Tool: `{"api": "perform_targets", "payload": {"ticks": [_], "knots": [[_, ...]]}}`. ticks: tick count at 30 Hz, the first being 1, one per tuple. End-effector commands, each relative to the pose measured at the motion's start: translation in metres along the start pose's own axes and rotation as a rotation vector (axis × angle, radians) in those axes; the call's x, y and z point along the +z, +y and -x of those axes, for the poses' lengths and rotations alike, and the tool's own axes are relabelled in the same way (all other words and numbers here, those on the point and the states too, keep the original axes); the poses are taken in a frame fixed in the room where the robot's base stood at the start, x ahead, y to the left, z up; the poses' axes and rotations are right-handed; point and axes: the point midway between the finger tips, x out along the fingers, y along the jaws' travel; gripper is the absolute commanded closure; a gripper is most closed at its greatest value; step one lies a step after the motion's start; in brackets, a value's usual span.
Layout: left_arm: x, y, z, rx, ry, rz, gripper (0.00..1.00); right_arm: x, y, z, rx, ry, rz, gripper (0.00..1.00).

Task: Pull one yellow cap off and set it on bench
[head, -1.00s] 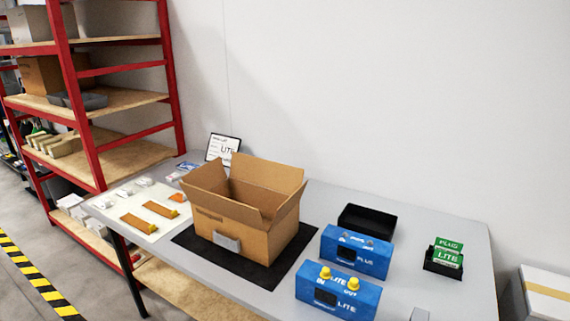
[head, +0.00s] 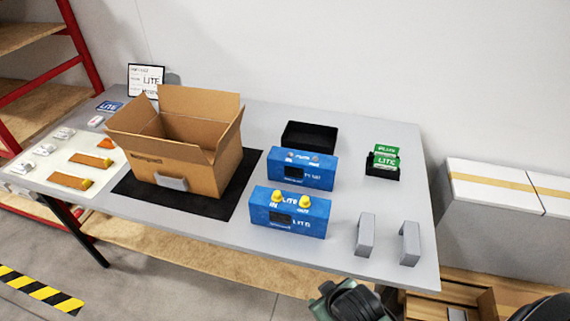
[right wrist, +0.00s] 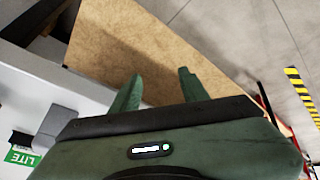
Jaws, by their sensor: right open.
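The blue LITE box (head: 290,213) stands near the front edge of the bench (head: 200,237). Two yellow caps sit upright on its top, the left cap (head: 278,196) above IN and the right cap (head: 306,202) above OUT. In the right wrist view my right gripper (right wrist: 160,88) is open, with nothing between its green fingers. It is apart from the caps, which do not show in that view. A green and black part of my arm shows at the bottom of the head view; its fingers cannot be made out there. My left gripper is not in view.
Two upright grey blocks (head: 365,234) (head: 409,243) stand right of the LITE box. Behind it are a blue PLUS box (head: 302,169) and a black tray (head: 310,136). An open carton (head: 190,170) stands left on a black mat (head: 245,180). Bare bench lies around the grey blocks.

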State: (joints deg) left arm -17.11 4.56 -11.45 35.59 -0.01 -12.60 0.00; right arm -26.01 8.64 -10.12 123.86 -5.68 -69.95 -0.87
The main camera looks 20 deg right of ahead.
Motion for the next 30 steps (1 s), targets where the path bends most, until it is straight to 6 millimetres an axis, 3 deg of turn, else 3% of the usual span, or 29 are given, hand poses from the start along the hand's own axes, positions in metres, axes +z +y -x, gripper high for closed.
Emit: {"api": "perform_targets", "payload": {"ticks": [1, 3, 8, 13, 17, 21, 24, 27, 30], "knots": [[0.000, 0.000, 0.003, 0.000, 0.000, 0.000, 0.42, -0.015, 0.006, 0.019, 0.014, 0.034, 0.006, 0.55], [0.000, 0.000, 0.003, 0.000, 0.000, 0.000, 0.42, -0.039, 0.015, 0.035, 0.045, 0.094, 0.027, 0.55], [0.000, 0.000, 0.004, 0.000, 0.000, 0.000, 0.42, -0.104, 0.034, 0.052, 0.146, 0.287, 0.121, 0.55], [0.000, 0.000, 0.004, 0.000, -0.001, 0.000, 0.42, -0.193, 0.049, 0.077, 0.288, 0.561, 0.287, 0.55], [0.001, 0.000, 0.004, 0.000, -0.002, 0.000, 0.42, -0.275, 0.045, 0.120, 0.434, 0.845, 0.496, 0.55], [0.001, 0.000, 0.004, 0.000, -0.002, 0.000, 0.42, -0.352, 0.012, 0.186, 0.612, 1.193, 0.828, 0.55], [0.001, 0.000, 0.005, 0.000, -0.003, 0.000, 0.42, -0.385, -0.035, 0.230, 0.741, 1.448, 1.164, 0.55], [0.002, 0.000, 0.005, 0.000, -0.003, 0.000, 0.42, -0.388, -0.085, 0.249, 0.831, 1.647, 1.561, 0.55], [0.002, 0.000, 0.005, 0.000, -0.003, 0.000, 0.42, -0.372, -0.117, 0.234, 0.864, 1.752, 2.015, 0.55]]}}
